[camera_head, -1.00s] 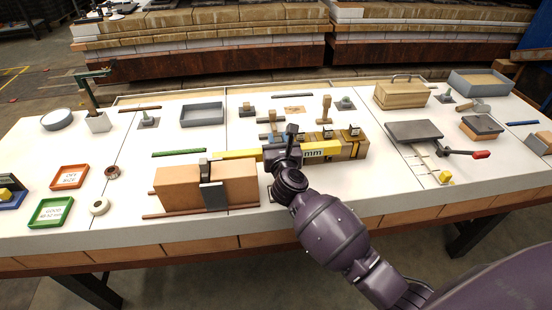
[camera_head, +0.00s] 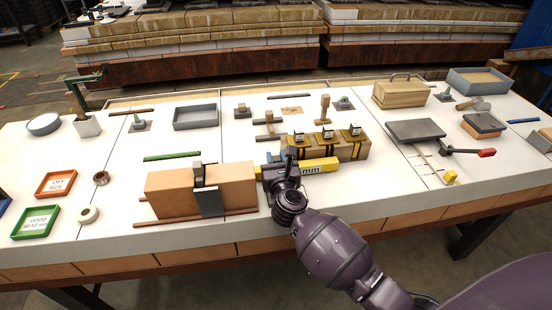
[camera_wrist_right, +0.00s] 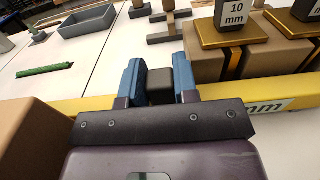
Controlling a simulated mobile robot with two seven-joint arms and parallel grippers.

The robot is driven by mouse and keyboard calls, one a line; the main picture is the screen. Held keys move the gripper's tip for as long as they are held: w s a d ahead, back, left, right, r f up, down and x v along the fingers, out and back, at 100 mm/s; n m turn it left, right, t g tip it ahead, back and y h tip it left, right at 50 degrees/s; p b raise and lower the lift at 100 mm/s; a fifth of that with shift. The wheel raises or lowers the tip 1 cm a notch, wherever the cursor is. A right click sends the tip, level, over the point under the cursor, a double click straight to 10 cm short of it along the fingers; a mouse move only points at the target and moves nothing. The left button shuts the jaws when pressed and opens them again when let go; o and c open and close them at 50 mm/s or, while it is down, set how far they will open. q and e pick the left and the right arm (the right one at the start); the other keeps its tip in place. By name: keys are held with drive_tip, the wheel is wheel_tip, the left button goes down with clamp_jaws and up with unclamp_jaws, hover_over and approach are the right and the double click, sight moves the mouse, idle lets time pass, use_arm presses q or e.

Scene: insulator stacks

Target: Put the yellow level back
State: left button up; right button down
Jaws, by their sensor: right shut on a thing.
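The yellow level (camera_head: 322,164) is a long bar with a white "mm" label. It lies low between the brown block (camera_head: 165,192) and the wooden holder with yellow-topped pieces (camera_head: 350,150). My right gripper (camera_head: 279,160) is shut on it near its middle. In the right wrist view the level (camera_wrist_right: 52,107) runs across behind my right gripper (camera_wrist_right: 160,84), with a dark grip piece between the blue fingers. Its left part is hidden behind the brown block. I cannot tell whether it touches the table. My left gripper is not in view.
A dark clamp piece (camera_head: 208,190) straddles the brown block. A green strip (camera_head: 172,156) lies behind it. A grey tray (camera_head: 196,117) stands farther back. The red "off size" tray (camera_head: 56,183) and green "good" tray (camera_head: 36,222) are at left. Bare white table lies between them.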

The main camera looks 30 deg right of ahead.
drive_tip(key=c, duration=1.2)
unclamp_jaws()
drive_tip(key=shift+o, duration=0.2)
drive_tip(key=shift+r, duration=0.1)
drive_tip(key=p+v, duration=0.1)
drive_tip(key=v, duration=1.1)
drive_tip(key=shift+r, duration=0.1)
drive_tip(key=shift+s, duration=0.1)
